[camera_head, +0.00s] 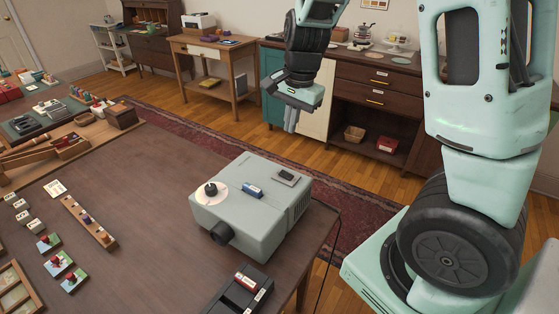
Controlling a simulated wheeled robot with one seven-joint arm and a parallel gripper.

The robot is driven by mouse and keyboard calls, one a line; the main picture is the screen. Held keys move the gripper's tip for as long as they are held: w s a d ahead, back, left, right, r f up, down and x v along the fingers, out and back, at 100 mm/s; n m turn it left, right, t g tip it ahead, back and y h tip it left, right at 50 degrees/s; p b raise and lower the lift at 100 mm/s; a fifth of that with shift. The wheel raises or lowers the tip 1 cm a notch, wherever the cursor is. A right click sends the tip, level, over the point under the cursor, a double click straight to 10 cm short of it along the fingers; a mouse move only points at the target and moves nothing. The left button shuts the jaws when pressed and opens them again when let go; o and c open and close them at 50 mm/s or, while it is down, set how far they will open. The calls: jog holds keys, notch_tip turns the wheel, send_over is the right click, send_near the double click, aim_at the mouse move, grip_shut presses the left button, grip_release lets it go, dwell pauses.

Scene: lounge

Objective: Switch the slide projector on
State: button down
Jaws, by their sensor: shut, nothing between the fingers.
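The slide projector (250,211) is a grey-green box near the right end of the dark wooden table (150,203). Its lens points toward the lower left. On its top are a black knob (211,190) on a pale round plate, a small blue part (252,190) and a dark switch-like part (287,178). Which of these is the power control, and its setting, I cannot tell. My gripper (290,121) hangs above and behind the projector, apart from it, fingers pointing down. It is shut and empty.
A black device (242,292) sits at the table's front edge. A wooden strip with pegs (89,222) and several small cards and blocks lie to the left. Table surface left of the projector is clear. A cabinet (372,101) stands behind, across a red rug (341,196).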

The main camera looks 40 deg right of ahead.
aim_at(282, 172)
jog(key=f, duration=0.4)
jog(key=w+f+b, duration=0.1)
jog(key=f, duration=0.8)
jog(key=shift+w+a+f+b, duration=0.3)
jog(key=shift+w+a+f, duration=0.05)
jog(key=shift+f, duration=0.05)
jog(key=shift+w+p, duration=0.1)
jog(key=shift+p, duration=0.45)
jog(key=shift+f, duration=0.15)
jog(key=shift+s+d+r, duration=0.2)
jog(key=shift+s+d, duration=0.05)
jog(key=shift+s, duration=0.5)
notch_tip(282, 172, up, 14)
jog(key=w+p, duration=0.2)
jog(key=p, duration=0.2)
jog(key=shift+a, duration=0.35)
